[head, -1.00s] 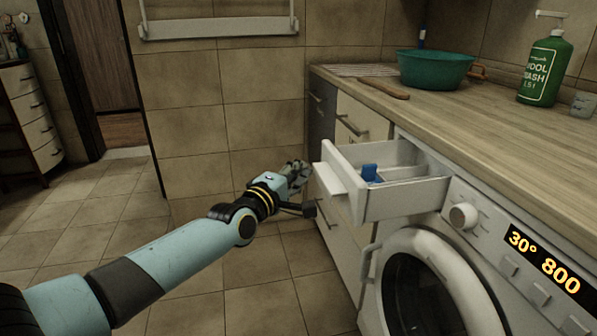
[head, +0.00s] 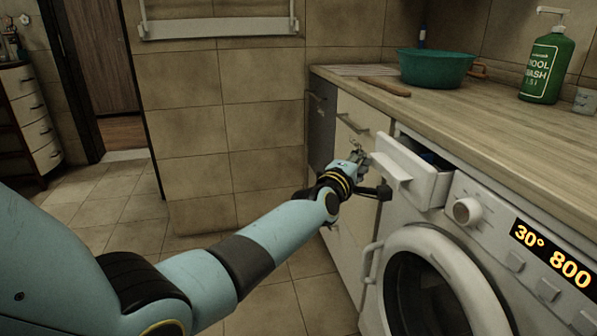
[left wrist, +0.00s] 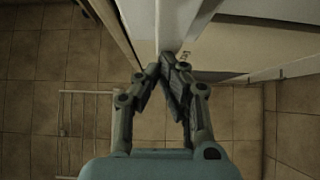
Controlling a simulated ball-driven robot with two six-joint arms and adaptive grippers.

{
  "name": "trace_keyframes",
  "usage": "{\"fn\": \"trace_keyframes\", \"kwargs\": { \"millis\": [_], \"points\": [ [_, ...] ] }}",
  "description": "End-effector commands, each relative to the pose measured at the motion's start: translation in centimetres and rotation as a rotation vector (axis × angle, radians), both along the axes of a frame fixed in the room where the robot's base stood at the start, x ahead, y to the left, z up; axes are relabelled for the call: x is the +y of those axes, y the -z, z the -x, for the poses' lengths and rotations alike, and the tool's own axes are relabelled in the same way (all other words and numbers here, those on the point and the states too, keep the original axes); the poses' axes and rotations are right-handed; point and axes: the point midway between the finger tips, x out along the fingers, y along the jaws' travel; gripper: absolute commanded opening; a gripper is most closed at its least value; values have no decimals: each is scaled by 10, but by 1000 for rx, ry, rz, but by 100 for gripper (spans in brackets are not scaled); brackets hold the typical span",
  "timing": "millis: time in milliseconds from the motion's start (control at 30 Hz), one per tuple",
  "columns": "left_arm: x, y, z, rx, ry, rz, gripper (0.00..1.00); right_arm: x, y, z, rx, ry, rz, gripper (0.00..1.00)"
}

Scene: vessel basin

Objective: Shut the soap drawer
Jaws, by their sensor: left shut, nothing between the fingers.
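The white soap drawer (head: 411,171) of the washing machine (head: 405,240) sticks out a short way in the head view. Only a small dark and blue part of its inside shows. My left gripper (head: 358,154) is shut and empty, at the left end of the drawer front. In the left wrist view, my left gripper (left wrist: 167,65) has its fingertips together close against a pale surface; I cannot tell for certain whether they touch it. My right gripper is not in view.
A wooden worktop (head: 480,110) runs above the machine, with a green basin (head: 435,68), a green wool wash bottle (head: 543,68) and a grey cup (head: 585,101). White cabinet fronts (head: 347,150) stand left of the machine. The tiled floor at left is clear.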

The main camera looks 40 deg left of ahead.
Motion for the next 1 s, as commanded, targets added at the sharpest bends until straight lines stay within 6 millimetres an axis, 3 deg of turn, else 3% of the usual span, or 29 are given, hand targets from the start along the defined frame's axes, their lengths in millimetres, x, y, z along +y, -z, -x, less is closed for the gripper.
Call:
{"fn": "trace_keyframes", "kwargs": {
  "millis": [133,367,1000],
  "points": [
    [-18,2,-21,0,0,2,0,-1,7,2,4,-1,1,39],
    [-33,1,-39,0,0,1,0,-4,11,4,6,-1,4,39],
    [-37,-3,-43,-4,1,2,0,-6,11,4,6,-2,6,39]
  ]
}}
